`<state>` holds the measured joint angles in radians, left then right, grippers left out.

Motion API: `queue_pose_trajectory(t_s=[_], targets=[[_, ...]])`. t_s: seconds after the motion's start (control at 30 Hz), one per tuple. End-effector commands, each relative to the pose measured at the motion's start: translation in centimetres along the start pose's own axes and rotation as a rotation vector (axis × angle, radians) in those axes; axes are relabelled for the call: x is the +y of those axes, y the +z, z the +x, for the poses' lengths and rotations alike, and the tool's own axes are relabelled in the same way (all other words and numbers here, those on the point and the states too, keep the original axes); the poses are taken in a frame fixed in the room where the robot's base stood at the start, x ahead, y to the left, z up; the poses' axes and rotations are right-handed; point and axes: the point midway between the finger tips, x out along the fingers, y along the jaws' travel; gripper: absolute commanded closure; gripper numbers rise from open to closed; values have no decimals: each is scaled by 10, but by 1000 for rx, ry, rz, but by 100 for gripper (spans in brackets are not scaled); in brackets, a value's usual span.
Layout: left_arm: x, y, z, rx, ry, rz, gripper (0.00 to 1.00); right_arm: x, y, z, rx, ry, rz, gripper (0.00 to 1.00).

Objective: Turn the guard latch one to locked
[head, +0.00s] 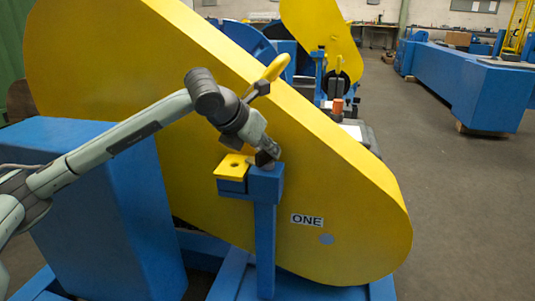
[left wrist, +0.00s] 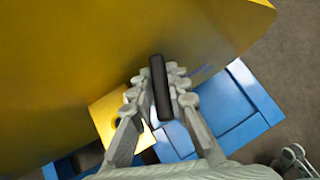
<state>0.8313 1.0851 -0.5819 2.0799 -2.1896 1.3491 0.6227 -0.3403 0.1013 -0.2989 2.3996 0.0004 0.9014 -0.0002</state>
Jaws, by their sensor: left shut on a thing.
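The large yellow guard (head: 340,190) marked ONE fills the middle of the head view. A blue post (head: 265,235) stands in front of it, with a yellow plate (head: 234,167) at its top left. My left gripper (head: 266,153) is at the post's top and mostly covers the latch there. In the left wrist view, the fingers (left wrist: 160,95) are shut on a dark bar, the guard latch one (left wrist: 159,75), in front of the yellow guard surface. The yellow plate (left wrist: 108,118) shows beside the left finger.
A yellow handle (head: 276,68) sticks up from the guard's top edge, close to my left wrist. A blue housing (head: 115,215) stands below my left forearm. A second yellow guard (head: 318,35) is behind. The floor (head: 460,210) at the right is clear.

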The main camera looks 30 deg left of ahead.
Motion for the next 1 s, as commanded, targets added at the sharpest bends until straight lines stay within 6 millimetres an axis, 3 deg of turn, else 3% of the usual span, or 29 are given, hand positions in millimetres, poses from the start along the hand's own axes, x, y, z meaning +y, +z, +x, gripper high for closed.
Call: queue_pose_trajectory(t_s=[0.5,1.0], targets=[[-1,-1,1,5,234,-237,100,-2,4,2,21,-37,-2,60],[0,-2,0,8,280,-281,100,-2,6,2,18,-42,-3,60]])
